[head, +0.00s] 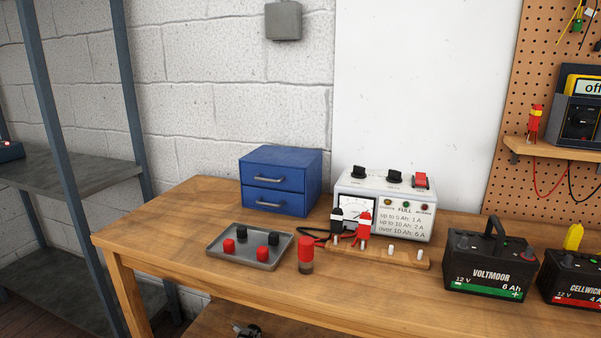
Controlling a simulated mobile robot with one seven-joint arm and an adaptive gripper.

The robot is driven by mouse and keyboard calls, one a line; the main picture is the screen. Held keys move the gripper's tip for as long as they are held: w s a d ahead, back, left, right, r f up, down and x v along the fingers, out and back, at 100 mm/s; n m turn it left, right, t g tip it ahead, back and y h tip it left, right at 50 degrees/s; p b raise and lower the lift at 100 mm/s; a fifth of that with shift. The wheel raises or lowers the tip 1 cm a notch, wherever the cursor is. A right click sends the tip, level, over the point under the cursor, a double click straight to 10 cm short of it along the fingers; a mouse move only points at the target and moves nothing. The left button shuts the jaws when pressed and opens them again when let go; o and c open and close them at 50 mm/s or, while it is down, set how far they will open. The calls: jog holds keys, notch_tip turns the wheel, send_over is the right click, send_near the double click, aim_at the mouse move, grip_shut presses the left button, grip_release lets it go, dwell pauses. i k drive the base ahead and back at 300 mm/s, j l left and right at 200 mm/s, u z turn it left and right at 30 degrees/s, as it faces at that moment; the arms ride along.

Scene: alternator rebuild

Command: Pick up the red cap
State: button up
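Two small red caps lie in a grey metal tray (213,252) on the wooden bench: one red cap (229,246) at the left and another red cap (263,254) at the front right. Two black caps, a rear black cap (243,232) and a right black cap (274,239), lie in the same tray. A taller red-topped cylinder (306,248) with a dark, clear-looking base stands on the bench just right of the tray. My gripper is not in view.
Behind the tray stands a blue two-drawer box (280,182). A white charger (385,200) with red and black clamps and a wooden strip (400,260) stands to the right. Further right are a Voltmoor battery (488,262) and another battery (570,275). The bench's front left is clear.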

aim_at(262, 252)
jog(key=u, duration=0.9)
jog(key=l+u, duration=0.1)
jog(key=u, duration=0.35)
jog(key=l+u, duration=0.1)
jog(key=u, duration=0.35)
jog(key=k+u, duration=0.1)
jog(key=u, duration=0.35)
jog(key=k+l, duration=0.9)
jog(key=l, duration=0.25)
